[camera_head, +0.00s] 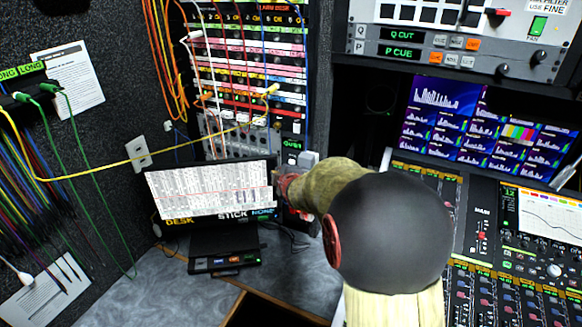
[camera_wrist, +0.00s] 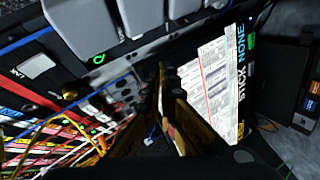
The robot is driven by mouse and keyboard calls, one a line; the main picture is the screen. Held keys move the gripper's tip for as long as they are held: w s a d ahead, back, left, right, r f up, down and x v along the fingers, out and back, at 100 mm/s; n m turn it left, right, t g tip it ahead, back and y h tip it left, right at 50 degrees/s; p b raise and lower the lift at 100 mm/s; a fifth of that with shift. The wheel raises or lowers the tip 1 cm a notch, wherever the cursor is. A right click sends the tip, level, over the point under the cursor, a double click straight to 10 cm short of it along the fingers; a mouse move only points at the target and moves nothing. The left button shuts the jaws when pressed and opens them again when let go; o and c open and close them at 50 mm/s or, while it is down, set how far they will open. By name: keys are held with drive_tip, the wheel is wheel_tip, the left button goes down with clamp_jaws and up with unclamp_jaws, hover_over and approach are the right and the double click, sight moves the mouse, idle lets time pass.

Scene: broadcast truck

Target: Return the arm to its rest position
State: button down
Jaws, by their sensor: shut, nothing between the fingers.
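My arm reaches up from the bottom of the head view toward the small monitor (camera_head: 205,187). Its large dark joint and a mottled olive link hide much of what lies behind. My gripper (camera_head: 287,186) is at the far end of the arm, by the monitor's right edge, and only partly shows. In the wrist view my gripper (camera_wrist: 164,90) is shut and empty, with its dark fingers together. The monitor's screen (camera_wrist: 215,85) shows just right of the fingers there. I cannot tell whether the gripper touches it.
A rack (camera_head: 245,75) with coloured strips and hanging cables stands behind the monitor. A yellow cable (camera_head: 100,170) crosses the left side. A mixing console (camera_head: 500,255) fills the right, below a screen wall (camera_head: 480,125). The grey desk (camera_head: 290,270) is mostly clear in front of the monitor.

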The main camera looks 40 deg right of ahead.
idle(0.5)
drive_tip(key=s+a+f+m+g+y, duration=0.1)
drive_tip(key=s+a+f+m+g, duration=0.25)
drive_tip(key=s, duration=0.25)
drive_tip(key=s+a+f+m+g+y, duration=0.1)
drive_tip(key=s+a+f+m+g, duration=0.1)
drive_tip(key=s+f+m, duration=0.35)
drive_tip(key=s+a+r+y, duration=0.1)
drive_tip(key=s+a+r, duration=0.3)
drive_tip(key=a, duration=0.5)
drive_tip(key=s+a+r+y, duration=0.1)
drive_tip(key=s+a+r, duration=0.4)
drive_tip(key=s+a, duration=0.3)
drive_tip(key=s+a+r+y, duration=0.2)
drive_tip(key=s+a+r, duration=0.3)
drive_tip(key=a, duration=0.6)
drive_tip(key=shift+s+a, duration=0.25)
drive_tip(key=shift+s, duration=0.3)
